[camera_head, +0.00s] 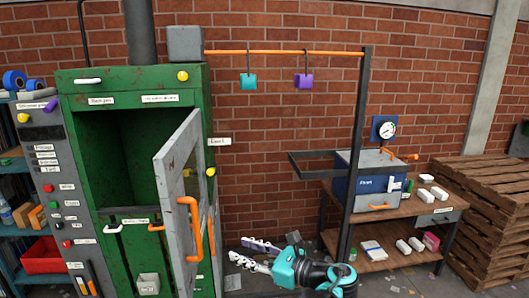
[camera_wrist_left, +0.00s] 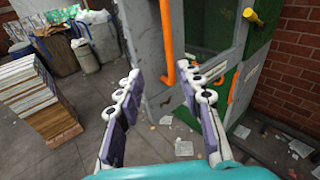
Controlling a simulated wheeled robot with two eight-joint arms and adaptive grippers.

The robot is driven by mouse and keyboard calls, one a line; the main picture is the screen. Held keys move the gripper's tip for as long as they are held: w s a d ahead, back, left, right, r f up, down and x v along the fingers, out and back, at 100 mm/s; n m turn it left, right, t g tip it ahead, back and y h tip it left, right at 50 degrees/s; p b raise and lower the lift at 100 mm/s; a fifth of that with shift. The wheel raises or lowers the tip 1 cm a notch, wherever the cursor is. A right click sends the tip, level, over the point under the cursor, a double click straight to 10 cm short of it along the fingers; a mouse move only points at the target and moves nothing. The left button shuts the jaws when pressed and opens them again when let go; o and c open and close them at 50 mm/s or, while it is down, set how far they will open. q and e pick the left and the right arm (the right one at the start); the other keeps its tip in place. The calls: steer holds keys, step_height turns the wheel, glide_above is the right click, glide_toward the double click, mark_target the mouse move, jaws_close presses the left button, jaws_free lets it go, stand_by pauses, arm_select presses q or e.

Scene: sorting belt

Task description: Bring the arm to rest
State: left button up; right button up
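My left gripper (camera_head: 238,250) is low in the head view, in front of the brick wall and just right of the green cabinet. Its teal and black wrist lies to the right of the fingers. In the left wrist view the left gripper (camera_wrist_left: 160,82) has its two fingers well apart, with nothing between them. The grey door and its orange handle (camera_wrist_left: 167,42) show beyond the fingertips; I see no clear contact. My right gripper is in neither view.
The green cabinet (camera_head: 130,76) has its grey door (camera_head: 180,160) standing open toward the gripper. A dark post (camera_head: 357,150) and a wooden bench (camera_head: 435,204) are to the right. Stacked pallets (camera_head: 490,195) stand farther right. Paper scraps (camera_wrist_left: 184,148) litter the floor.

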arm_select(q)
steer(key=s+a+f+n+g+h+b, duration=0.3)
steer(key=s+a+f+n+h+b, duration=0.3)
steer(key=a+f, duration=0.7)
steer(key=s+f+n+t+h+b, duration=0.1)
steer(key=s+f+n+h+b, duration=0.3)
steer(key=s+f+n+h, duration=0.4)
steer(key=s+f+n, duration=0.6)
steer(key=s+n, duration=0.1)
steer(key=n, duration=0.2)
steer(key=shift+s, duration=0.1)
